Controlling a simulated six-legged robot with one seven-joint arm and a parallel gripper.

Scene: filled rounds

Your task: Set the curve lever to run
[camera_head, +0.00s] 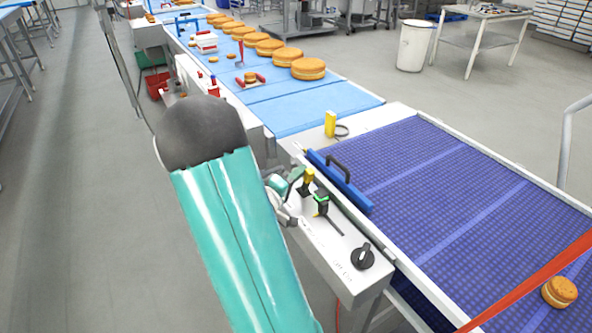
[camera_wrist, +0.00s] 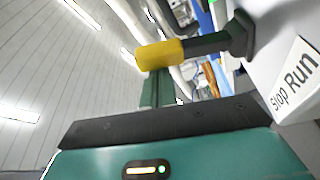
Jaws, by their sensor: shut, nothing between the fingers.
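A lever with a yellow grip (camera_wrist: 160,53) and a dark shaft projects from a white panel in the wrist view. A label (camera_wrist: 295,78) reading "Stop Run" is on that panel, beside the lever's base. In the head view a yellow-tipped lever (camera_head: 308,177) stands on the control panel beside the blue belt. My gripper (camera_wrist: 157,76) is shut and empty, its green fingertips right at the yellow grip; I cannot tell whether they touch. In the head view my gripper (camera_head: 296,174) is just left of the lever, partly hidden by my arm. No word "curve" is readable.
A black-and-green lever (camera_head: 321,203) and a black rotary knob (camera_head: 363,256) are on the same panel (camera_head: 335,246). A blue guard with a black handle (camera_head: 341,182) edges the purple-blue belt (camera_head: 440,185). A filled round (camera_head: 559,292) lies by a red bar (camera_head: 535,280).

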